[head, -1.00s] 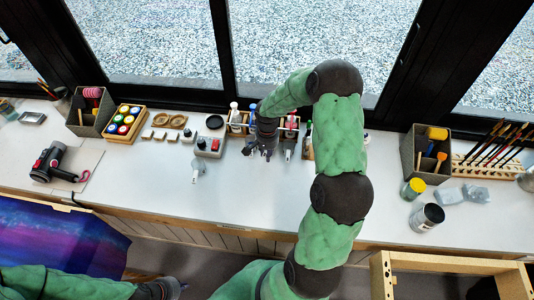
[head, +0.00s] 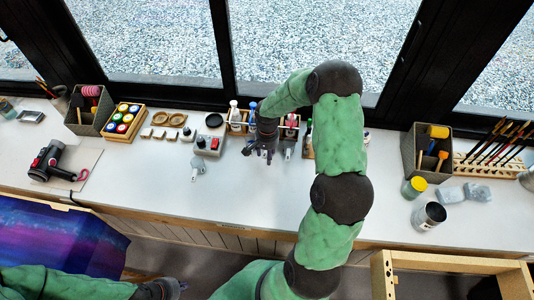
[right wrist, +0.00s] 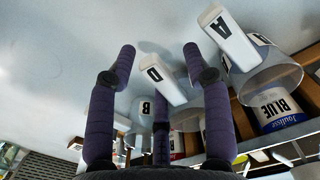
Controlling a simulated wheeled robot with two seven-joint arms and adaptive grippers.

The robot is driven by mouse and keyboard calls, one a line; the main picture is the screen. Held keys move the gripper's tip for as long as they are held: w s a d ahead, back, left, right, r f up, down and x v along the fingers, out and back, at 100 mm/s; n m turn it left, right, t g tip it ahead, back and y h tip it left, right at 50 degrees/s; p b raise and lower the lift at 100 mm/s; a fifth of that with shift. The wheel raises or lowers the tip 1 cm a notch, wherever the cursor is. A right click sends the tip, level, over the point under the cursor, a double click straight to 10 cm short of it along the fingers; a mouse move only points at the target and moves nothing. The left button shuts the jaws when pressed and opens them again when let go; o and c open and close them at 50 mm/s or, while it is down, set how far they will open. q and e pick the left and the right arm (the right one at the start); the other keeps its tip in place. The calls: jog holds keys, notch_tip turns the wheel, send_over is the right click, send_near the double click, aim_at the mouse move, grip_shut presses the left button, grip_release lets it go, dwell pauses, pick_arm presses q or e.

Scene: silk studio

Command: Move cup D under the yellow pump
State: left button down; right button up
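In the right wrist view, the white handle of cup D (right wrist: 157,80) points up between the spread purple fingers of my right gripper (right wrist: 158,52). The gripper looks open, with space beside the handle; the body of cup D is partly hidden by a finger. Cup A (right wrist: 230,40), with a clear bowl, is to the right. Cup B (right wrist: 146,107) is behind, between the fingers. In the head view, my right gripper (head: 260,152) is low over the counter in front of the bottle rack. I cannot pick out the yellow pump. My left gripper (head: 172,288) is at the bottom edge, its opening unclear.
A blue-labelled bottle (right wrist: 277,108) stands behind cup A. The bottle rack (head: 237,127) is partly hidden by my arm. A loose cup (head: 197,168) stands left of my right gripper, near a grey device with a red button (head: 208,143). The front counter (head: 230,205) is clear.

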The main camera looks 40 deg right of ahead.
notch_tip(320, 180, up, 12)
dwell(0.7)
